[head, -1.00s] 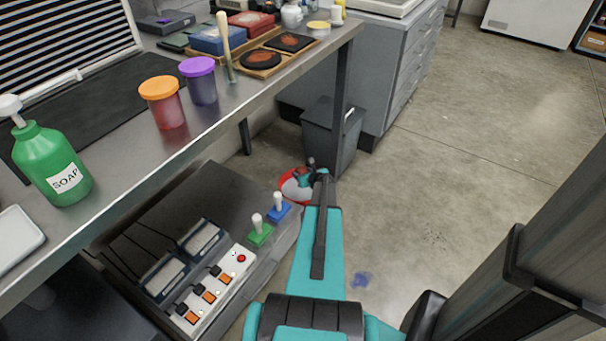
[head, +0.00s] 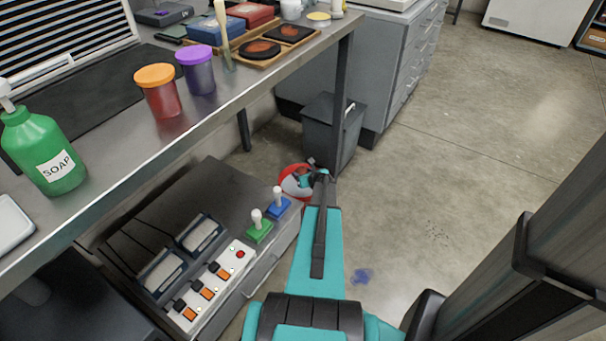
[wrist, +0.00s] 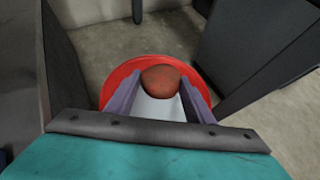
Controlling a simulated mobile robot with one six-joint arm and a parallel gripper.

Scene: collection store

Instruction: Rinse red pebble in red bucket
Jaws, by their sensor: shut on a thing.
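The red bucket (head: 290,184) stands on the floor by the table leg, partly hidden behind my arm. Its red rim and pale inside also show in the wrist view (wrist: 108,92). My gripper (wrist: 160,88) is shut on the red pebble (wrist: 160,77), a brownish-red rounded stone between its two purple-grey fingers. The pebble appears over the bucket's opening in the wrist view. I cannot tell its exact height against the rim. In the head view my gripper (head: 316,172) is small and overlaps the bucket, and the pebble is not clear there.
A dark bin (head: 330,130) stands close behind the bucket, beside a table leg. A low cabinet (head: 175,235) with switches and small levers is at the left. The steel table (head: 130,135) holds jars and a soap bottle (head: 45,150). Open floor (head: 450,210) lies right, with a blue spot (head: 362,276).

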